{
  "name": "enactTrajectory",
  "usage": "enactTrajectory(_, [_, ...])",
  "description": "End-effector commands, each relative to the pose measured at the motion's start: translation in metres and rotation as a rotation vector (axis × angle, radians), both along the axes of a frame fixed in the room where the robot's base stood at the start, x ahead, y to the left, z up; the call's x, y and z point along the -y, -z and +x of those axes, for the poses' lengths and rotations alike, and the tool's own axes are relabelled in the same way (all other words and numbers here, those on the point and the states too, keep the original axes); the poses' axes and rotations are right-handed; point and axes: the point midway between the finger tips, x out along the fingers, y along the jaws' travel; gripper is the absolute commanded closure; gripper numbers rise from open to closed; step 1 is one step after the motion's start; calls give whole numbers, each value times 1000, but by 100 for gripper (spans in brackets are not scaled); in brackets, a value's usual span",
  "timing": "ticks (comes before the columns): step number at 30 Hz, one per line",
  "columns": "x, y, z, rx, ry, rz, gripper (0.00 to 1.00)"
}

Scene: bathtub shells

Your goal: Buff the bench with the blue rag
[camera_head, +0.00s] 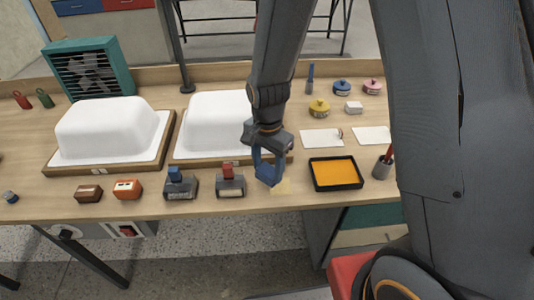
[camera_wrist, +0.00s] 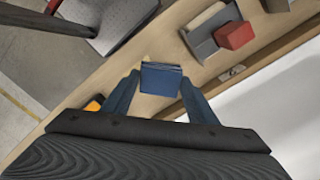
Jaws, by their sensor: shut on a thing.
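My gripper (camera_head: 266,160) is shut on the blue rag (camera_head: 268,174), near the front of the wooden bench (camera_head: 225,205). In the wrist view the blue rag (camera_wrist: 161,79) shows as a folded block between the two fingers of my gripper (camera_wrist: 160,84). The rag is low over the bench top; I cannot tell whether it touches the wood. A pale yellowish patch (camera_head: 283,187) shows on the bench just right of the rag.
Two white tub shells (camera_head: 112,125) (camera_head: 212,118) stand on boards behind. A red-topped block (camera_head: 229,178) sits just left of my gripper, and a black tray with an orange surface (camera_head: 336,173) just right. White cards (camera_head: 321,138) and lidded pots (camera_head: 319,107) lie farther back.

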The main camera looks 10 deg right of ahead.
Motion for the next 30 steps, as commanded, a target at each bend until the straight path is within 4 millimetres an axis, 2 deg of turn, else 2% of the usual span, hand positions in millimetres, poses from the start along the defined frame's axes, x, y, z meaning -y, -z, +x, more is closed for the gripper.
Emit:
enactTrajectory(1, [0,-8,-1,1,1,1,72])
enactTrajectory(13, [1,-42,0,0,2,0,72])
enactTrajectory(30, [1,-45,0,0,3,0,72])
